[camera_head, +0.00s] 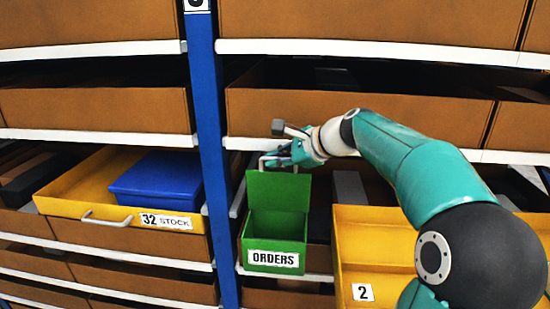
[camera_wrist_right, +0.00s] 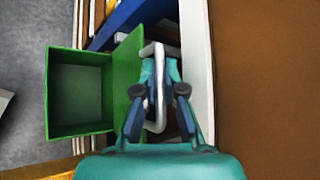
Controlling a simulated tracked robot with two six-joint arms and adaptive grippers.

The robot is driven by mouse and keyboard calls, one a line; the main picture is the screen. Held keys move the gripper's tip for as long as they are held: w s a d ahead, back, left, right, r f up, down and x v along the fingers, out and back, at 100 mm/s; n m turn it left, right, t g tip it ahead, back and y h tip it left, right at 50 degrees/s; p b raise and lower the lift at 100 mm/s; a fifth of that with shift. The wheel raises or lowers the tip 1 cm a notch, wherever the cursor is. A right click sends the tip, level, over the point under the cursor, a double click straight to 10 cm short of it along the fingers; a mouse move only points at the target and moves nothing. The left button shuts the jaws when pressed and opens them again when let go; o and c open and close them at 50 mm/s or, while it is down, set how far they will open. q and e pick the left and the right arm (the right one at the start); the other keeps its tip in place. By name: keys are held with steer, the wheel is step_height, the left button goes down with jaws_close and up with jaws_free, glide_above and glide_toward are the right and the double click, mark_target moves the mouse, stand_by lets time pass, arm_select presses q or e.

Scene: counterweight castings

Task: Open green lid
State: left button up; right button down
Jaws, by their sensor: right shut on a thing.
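The green box (camera_head: 274,242) with the label "ORDERS" stands in a gap of the shelf in the head view. Its green lid (camera_head: 278,192) is raised about upright at the back edge of the box, and the inside shows. My right gripper (camera_head: 283,158) is at the top of the lid, shut on its pale handle (camera_head: 264,163). In the right wrist view the box (camera_wrist_right: 80,94) looks open and empty, with the lid (camera_wrist_right: 125,88) beside the handle (camera_wrist_right: 159,100) between my fingers. My left gripper is in neither view.
A yellow drawer (camera_head: 75,205) labelled "32 STOCK" holds a blue box (camera_head: 157,182) on the left. A blue post (camera_head: 213,150) stands between. A yellow tray (camera_head: 375,235) labelled "2" is on the right. A white shelf edge (camera_head: 245,144) runs close above my gripper.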

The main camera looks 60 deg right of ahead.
steer(key=c, duration=1.2)
jaws_free()
steer(key=shift+c, duration=0.2)
steer(key=shift+s, duration=0.15)
steer(key=v, duration=0.8)
steer(key=shift+f, duration=0.1)
